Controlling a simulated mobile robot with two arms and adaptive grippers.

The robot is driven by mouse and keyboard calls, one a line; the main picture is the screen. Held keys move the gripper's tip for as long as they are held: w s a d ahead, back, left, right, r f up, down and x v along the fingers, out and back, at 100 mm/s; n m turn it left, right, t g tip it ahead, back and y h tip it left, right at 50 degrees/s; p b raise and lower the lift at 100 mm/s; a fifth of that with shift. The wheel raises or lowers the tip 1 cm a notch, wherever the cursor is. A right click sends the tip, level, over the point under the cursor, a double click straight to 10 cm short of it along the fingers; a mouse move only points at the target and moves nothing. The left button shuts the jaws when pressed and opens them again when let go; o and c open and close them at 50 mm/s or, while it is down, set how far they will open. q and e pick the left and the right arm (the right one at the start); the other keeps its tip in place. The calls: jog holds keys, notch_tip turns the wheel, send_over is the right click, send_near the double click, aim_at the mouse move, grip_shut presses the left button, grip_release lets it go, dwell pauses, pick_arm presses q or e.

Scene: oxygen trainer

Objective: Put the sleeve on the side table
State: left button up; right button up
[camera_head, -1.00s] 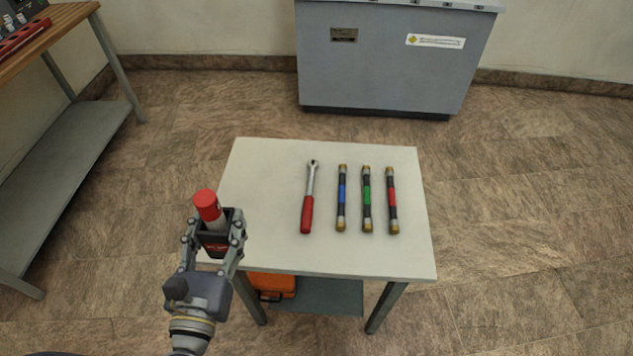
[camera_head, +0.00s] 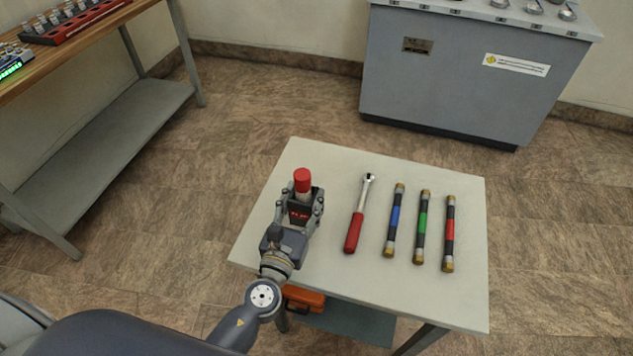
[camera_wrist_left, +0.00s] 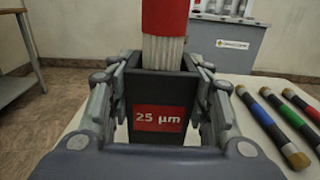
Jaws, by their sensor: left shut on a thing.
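My left gripper (camera_head: 300,210) is shut on the sleeve (camera_head: 299,212), a dark open-topped holder with a red label. The label reads "25 µm" on the sleeve in the left wrist view (camera_wrist_left: 160,119). A cylinder with a red cap (camera_head: 302,181) and a pale ribbed body stands up out of the sleeve. The gripper and sleeve are over the left part of the white side table (camera_head: 330,165). I cannot tell whether the sleeve touches the tabletop. My right gripper is not in view.
A red-handled ratchet (camera_head: 355,226) and three banded rods, blue (camera_head: 395,219), green (camera_head: 422,225) and red (camera_head: 449,232), lie on the table's middle and right. An orange case (camera_head: 304,298) sits below. A wooden bench (camera_head: 95,45) and grey cabinet (camera_head: 465,75) stand behind.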

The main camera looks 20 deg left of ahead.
pick_arm(q)
jog(key=w+f, duration=0.1)
jog(key=w, duration=0.2)
jog(key=w+a+f+b, duration=0.1)
jog(key=w+f, duration=0.1)
jog(key=w, duration=0.1)
jog(key=w+f+b, duration=0.1)
jog(key=w, duration=0.1)
jog(key=shift+w+a+f, duration=0.15)
jog(key=shift+w+a, duration=0.2)
jog(key=shift+w, duration=0.05)
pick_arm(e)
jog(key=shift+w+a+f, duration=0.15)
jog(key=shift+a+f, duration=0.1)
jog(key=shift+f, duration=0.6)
pick_arm(q)
jog(key=shift+f, duration=0.2)
jog(key=o, duration=1.1)
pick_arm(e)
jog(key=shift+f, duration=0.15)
